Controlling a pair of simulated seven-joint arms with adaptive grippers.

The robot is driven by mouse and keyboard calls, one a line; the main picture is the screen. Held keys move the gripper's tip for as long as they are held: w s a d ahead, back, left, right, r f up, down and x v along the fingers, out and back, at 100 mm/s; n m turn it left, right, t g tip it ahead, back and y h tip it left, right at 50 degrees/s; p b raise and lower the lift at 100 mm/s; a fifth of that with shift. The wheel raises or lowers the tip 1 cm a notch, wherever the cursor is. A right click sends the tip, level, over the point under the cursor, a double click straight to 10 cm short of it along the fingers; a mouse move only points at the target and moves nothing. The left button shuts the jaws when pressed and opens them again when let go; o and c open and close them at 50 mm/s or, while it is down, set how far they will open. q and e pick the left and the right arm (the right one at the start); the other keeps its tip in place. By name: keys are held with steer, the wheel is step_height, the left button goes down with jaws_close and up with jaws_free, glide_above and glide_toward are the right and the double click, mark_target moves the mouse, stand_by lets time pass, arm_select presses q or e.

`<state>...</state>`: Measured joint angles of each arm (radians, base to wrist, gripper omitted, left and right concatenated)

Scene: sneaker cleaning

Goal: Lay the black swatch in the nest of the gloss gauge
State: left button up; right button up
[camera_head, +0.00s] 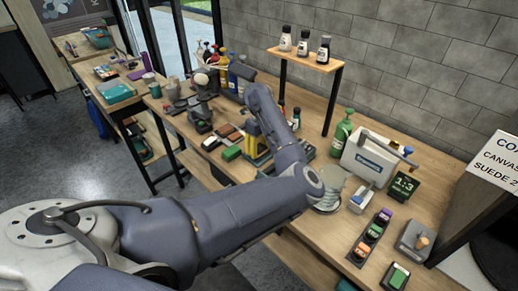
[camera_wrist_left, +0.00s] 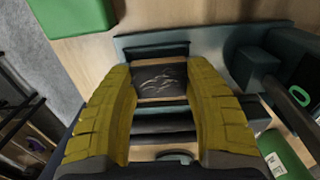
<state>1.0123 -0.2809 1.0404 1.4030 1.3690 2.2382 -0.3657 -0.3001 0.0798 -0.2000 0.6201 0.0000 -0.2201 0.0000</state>
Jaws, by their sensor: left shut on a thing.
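My left gripper (camera_head: 257,146) has yellow fingers and reaches down over the middle of the bench. In the left wrist view its fingers (camera_wrist_left: 159,76) are shut on the black swatch (camera_wrist_left: 160,82), a small dark, creased-looking square between the tips. A dark teal device, which looks like the gloss gauge (camera_wrist_left: 222,42), lies directly below and around the fingertips. Dark bars run across it under the swatch. I cannot tell whether the swatch touches the nest, since the fingers hide its sides. My right gripper is not in view.
A green block (camera_head: 230,153) lies beside the gripper, also in the left wrist view (camera_wrist_left: 75,14). Small dark and brown pieces (camera_head: 226,130) lie behind it. A green bottle (camera_head: 341,134), a white machine (camera_head: 368,158) and a display (camera_head: 404,185) stand to the right. A small shelf (camera_head: 305,59) rises behind.

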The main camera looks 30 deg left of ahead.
mark_target(259, 149)
arm_select(q)
steer(key=shift+f, duration=0.5)
steer(key=shift+r, duration=0.25)
steer(key=shift+r, duration=0.25)
stand_by(0.3)
steer(key=o, duration=1)
step_height(259, 149, up, 12)
stand_by(0.4)
